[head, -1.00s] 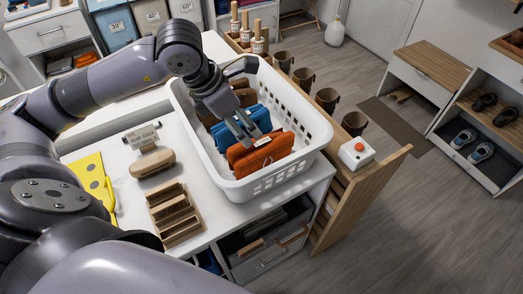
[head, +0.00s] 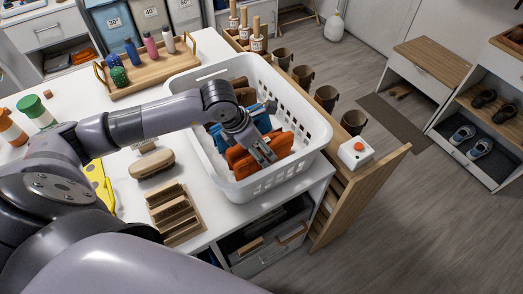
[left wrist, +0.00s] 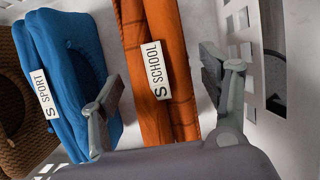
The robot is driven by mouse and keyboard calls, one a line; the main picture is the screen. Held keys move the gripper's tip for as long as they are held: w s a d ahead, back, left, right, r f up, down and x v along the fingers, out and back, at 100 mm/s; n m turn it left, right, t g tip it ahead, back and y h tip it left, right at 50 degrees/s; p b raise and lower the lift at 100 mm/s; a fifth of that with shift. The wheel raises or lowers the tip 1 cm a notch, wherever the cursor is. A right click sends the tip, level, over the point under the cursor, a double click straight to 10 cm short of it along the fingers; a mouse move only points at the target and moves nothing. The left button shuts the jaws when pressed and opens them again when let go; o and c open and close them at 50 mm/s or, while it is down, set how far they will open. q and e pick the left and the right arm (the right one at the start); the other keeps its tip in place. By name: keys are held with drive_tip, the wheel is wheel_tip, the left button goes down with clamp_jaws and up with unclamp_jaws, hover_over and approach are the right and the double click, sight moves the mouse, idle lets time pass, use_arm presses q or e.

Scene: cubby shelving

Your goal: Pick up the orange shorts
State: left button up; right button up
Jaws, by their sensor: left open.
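The orange shorts (head: 243,162) are folded and stand on edge near the front end of the white laundry basket (head: 203,159). In the left wrist view the orange shorts (left wrist: 140,45) carry a white label reading "S SCHOOL". My left gripper (head: 263,152) is over them in the basket. Its fingers are spread, one on each side of the orange cloth, with a visible gap on the right side. The gripper hides part of the shorts. A folded blue garment (left wrist: 65,55), labelled "S SPORT", stands beside them. My right gripper is in neither view.
Brown folded items (head: 243,92) stand behind the blue garment. The basket's perforated wall is close to the right finger. A brush (head: 152,163), a wooden rack (head: 173,212) and a tray of bottles (head: 150,68) are on the white counter. A red-button box (head: 355,152) stands to the right.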

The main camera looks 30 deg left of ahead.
use_arm(q)
drive_tip(key=p+x, duration=0.1)
drive_tip(key=x, duration=0.3)
drive_tip(key=shift+w+d+f+p, duration=0.1)
drive_tip(key=shift+d+f+p, duration=0.1)
drive_tip(key=shift+p, duration=0.2)
drive_tip(key=shift+f, duration=0.3)
drive_tip(key=shift+c, duration=0.2)
drive_tip(key=c, duration=0.6)
drive_tip(key=shift+r, duration=0.1)
drive_tip(key=c, duration=0.8)
